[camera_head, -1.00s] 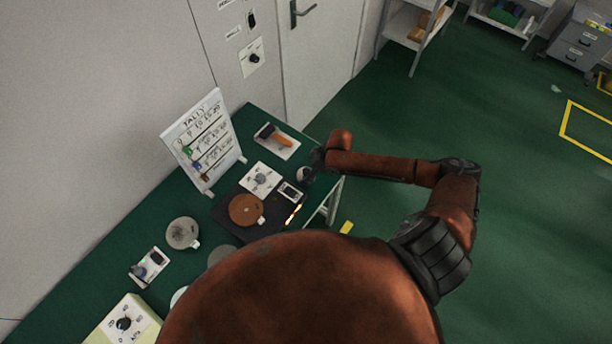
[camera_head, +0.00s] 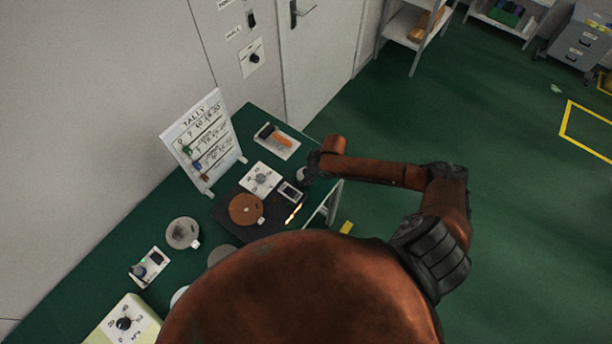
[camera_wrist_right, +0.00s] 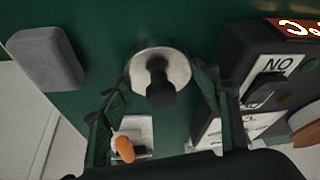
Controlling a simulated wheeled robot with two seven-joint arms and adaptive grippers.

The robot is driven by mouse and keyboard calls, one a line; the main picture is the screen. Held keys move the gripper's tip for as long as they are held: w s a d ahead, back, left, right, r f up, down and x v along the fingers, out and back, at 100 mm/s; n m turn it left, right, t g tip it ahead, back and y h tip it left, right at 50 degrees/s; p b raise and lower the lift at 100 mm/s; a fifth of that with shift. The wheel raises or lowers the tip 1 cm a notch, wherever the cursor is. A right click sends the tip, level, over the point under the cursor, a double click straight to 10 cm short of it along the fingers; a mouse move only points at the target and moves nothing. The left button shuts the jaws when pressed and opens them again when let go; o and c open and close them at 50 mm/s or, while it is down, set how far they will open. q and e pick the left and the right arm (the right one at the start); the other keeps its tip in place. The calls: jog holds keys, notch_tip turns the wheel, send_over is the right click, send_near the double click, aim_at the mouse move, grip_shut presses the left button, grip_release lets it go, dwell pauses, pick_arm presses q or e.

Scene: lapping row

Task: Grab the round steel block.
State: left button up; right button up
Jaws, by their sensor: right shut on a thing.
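The round steel block (camera_wrist_right: 181,62) is a pale metal disc with a black knob standing up from its middle, seen in the right wrist view. In the head view the block (camera_head: 301,174) is small and partly covered by my right gripper (camera_head: 309,167), at the right edge of the green table (camera_head: 150,222). In the wrist view my right gripper (camera_wrist_right: 160,84) has one finger on each side of the block and is shut on it. The block's underside is hidden. My left gripper is in neither view.
A dark machine with a brown round plate (camera_head: 245,209) and labelled controls stands left of the block. A tally board (camera_head: 202,140) stands at the back. Open floor lies right.

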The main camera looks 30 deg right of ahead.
grip_shut()
jog(key=shift+w+r, duration=0.1)
jog(key=shift+r, duration=0.05)
